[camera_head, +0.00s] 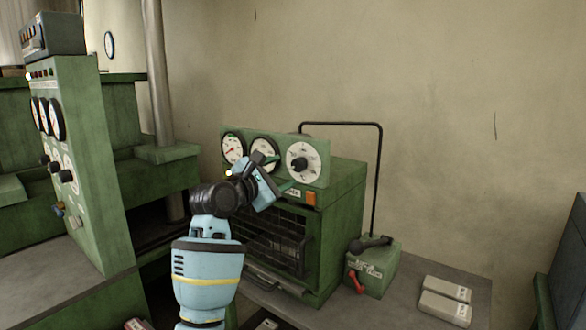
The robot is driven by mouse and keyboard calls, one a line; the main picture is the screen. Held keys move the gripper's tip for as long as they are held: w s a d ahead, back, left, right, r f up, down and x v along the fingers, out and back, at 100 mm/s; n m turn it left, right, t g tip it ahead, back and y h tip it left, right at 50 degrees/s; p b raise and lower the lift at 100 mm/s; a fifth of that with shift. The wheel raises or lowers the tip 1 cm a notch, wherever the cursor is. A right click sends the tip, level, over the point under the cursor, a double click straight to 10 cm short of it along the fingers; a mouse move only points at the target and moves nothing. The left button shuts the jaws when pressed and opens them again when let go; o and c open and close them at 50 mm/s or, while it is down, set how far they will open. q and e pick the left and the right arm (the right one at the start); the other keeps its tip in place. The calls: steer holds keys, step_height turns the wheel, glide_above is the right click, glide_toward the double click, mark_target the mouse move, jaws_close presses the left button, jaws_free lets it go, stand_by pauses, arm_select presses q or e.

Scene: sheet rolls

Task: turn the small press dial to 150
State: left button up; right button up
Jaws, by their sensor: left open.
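The small green press (342,215) stands on the bench in the middle. Its front panel has two gauges, the left gauge (233,148) and the middle gauge (264,150), the middle one partly hidden by my gripper. The dial's numbers are too small to read. My left gripper (279,174) is open in front of the panel, just left of the dial's knob. It appears apart from the knob, and nothing shows between its fingers. My right gripper is out of view.
A larger green machine (92,170) with gauges and knobs stands at the left. Right of the press are a green box (375,270) with a black handle and red lever, a tall black bent rod (378,180), and pale blocks (445,300) on the bench.

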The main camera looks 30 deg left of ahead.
mark_target(296, 166)
arm_select(q)
steer(key=shift+w+d, duration=0.2)
steer(key=shift+w, duration=2.5)
steer(key=shift+c, duration=0.4)
steer(key=c, duration=0.9)
